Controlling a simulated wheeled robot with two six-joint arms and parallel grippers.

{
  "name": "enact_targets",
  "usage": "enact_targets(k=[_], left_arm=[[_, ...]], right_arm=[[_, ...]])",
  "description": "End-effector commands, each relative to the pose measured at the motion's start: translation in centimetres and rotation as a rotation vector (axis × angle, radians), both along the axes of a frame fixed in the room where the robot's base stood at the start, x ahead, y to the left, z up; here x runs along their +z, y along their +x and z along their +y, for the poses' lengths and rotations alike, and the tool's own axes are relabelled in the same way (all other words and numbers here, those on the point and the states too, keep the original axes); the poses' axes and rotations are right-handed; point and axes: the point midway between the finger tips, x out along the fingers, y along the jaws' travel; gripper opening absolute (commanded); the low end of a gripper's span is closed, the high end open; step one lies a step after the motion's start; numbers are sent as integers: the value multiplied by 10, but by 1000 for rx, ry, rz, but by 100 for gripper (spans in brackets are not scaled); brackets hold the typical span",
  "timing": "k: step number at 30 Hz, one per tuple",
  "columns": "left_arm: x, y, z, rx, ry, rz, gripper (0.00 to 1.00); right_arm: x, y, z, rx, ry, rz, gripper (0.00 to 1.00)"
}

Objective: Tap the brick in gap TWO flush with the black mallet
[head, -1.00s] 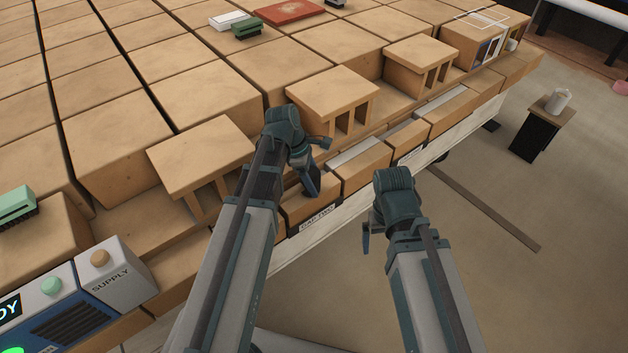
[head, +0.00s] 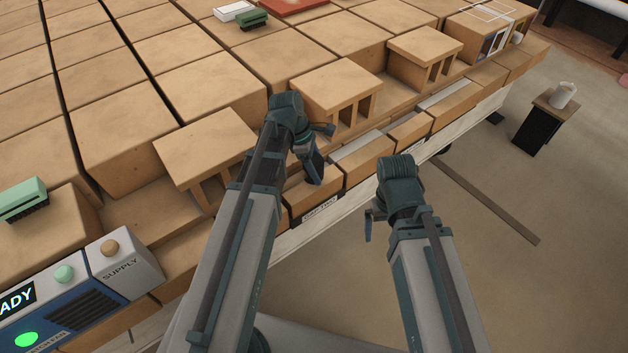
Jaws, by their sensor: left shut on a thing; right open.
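The front brick (head: 330,196) above the "GAP TWO" label (head: 319,209) lies in the front row of the wall. My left gripper (head: 314,172) points down right over it. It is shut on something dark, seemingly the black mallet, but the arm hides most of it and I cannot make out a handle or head. Whether it touches the brick, and whether the brick stands proud, I cannot tell. My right gripper (head: 370,226) is open and empty, in front of the wall and to the right of the gap, its fingers mostly hidden.
A supply box (head: 125,270) and a lit panel (head: 60,310) stand at lower left. A green brush-like tool (head: 22,198) lies on a brick at left, another (head: 253,18) at the back. Slotted bricks (head: 335,85) rise behind the front row. Floor at right is mostly clear.

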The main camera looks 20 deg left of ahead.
Motion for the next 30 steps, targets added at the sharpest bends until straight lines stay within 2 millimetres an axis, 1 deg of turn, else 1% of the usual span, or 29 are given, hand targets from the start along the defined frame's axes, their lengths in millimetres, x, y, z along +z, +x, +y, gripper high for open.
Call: enact_targets(k=[7, 21, 30], left_arm=[[-5, 0, 0, 0, 0, 0, 11], [-32, 0, 0, 0, 0, 0, 11], [-27, 0, 0, 0, 0, 0, 11]], right_arm=[[-5, 0, 0, 0, 0, 0, 100], [-32, 0, 0, 0, 0, 0, 100], [-27, 0, 0, 0, 0, 0, 100]])
